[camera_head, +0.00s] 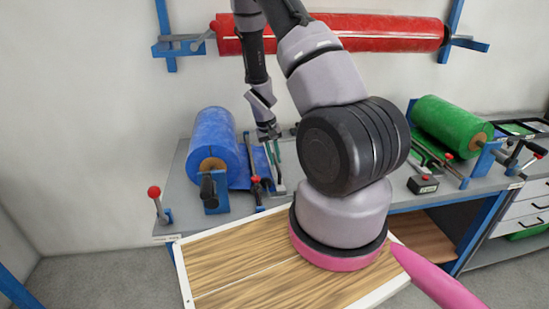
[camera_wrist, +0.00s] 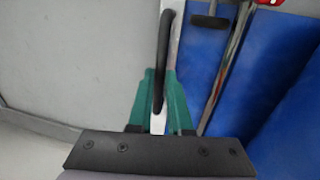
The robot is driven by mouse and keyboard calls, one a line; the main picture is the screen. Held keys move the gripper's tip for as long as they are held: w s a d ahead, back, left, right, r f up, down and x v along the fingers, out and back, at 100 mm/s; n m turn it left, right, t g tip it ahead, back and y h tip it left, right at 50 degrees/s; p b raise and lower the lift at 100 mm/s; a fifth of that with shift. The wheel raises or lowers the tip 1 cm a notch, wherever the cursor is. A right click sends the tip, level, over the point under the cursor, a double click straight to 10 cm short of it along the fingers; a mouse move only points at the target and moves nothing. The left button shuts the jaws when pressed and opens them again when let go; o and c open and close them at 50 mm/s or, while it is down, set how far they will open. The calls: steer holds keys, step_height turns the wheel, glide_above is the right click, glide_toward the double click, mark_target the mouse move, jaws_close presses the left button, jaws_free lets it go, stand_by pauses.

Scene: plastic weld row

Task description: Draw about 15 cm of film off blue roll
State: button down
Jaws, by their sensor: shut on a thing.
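The blue roll (camera_head: 218,128) lies on its stand at the left of the grey bench. A flat stretch of blue film (camera_head: 262,163) shows to its right, crossed by a rail with a red knob. My gripper (camera_head: 275,158) is low over the bench, just right of this film. In the wrist view, my gripper's green fingers (camera_wrist: 157,95) are closed around a slim black handle (camera_wrist: 163,65) on a pale strip. The blue film (camera_wrist: 205,55) and the blue roll (camera_wrist: 290,125) are to the right of the fingers. The fingertips' exact contact is partly hidden.
A red roll (camera_head: 370,33) hangs on the wall behind my arm. A green roll (camera_head: 452,124) stands at the bench's right. A lever with a red knob (camera_head: 154,192) is at the left front. A wood-topped white-edged board (camera_head: 235,262) is in front.

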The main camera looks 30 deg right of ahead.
steer(key=s+d, duration=0.1)
steer(key=d, duration=0.3)
steer(key=s+d, duration=0.1)
steer(key=d, duration=0.2)
steer(key=s+d, duration=0.1)
steer(key=d, duration=0.3)
steer(key=shift+s+d, duration=0.2)
steer(key=shift+d, duration=0.15)
steer(key=c, duration=0.8)
jaws_free()
steer(key=shift+c, duration=0.2)
steer(key=shift+r, duration=0.1)
step_height(320, 180, up, 10)
steer(key=a, duration=0.2)
steer(key=shift+w+r, duration=0.2)
steer(key=shift+w, duration=0.1)
